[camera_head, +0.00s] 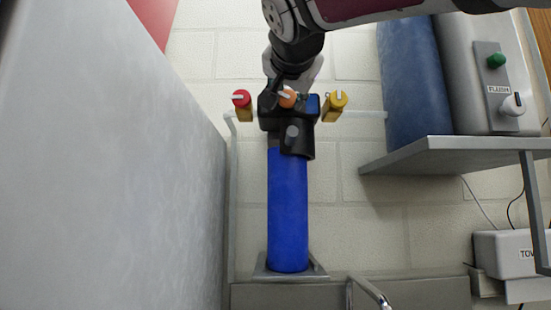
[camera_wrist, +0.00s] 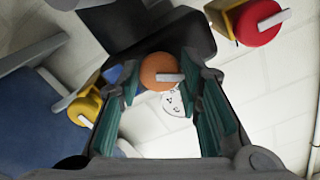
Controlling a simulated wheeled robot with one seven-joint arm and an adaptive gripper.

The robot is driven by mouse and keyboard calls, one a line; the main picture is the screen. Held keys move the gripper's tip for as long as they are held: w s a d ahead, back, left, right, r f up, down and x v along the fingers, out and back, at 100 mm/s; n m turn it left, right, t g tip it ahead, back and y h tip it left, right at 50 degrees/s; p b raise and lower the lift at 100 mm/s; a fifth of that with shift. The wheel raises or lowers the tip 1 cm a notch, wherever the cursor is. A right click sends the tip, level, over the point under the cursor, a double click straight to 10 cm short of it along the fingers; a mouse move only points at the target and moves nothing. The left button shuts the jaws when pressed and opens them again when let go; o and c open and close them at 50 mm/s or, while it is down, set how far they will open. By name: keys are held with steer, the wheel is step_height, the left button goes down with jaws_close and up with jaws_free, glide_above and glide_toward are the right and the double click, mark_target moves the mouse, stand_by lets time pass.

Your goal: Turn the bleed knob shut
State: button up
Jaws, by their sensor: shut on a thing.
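A round orange knob (camera_head: 287,98) with a white pointer bar sits on the black head (camera_head: 297,143) of a tall blue cylinder (camera_head: 288,210). In the wrist view the orange knob (camera_wrist: 160,72) lies between my fingertips, its bar pointing right and slightly down. My gripper (camera_wrist: 162,84) is shut on this knob; in the head view my gripper (camera_head: 292,78) reaches down to it from above. A red knob (camera_head: 241,98) is at the left and a yellow knob (camera_head: 336,101) at the right. I can read no label naming the bleed knob.
The red knob (camera_wrist: 258,22) and yellow knob (camera_wrist: 85,108) stand close on either side of my fingers. A grey panel (camera_head: 110,170) fills the left. A grey shelf (camera_head: 450,150) with a blue tank (camera_head: 412,80) and a "FLUSH" control box (camera_head: 498,90) is at the right.

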steer(key=m, duration=0.6)
steer(key=shift+m, duration=0.3)
steer(key=m, duration=0.5)
steer(key=shift+r, duration=0.1)
steer(key=shift+m, duration=0.3)
steer(key=o, duration=1.1)
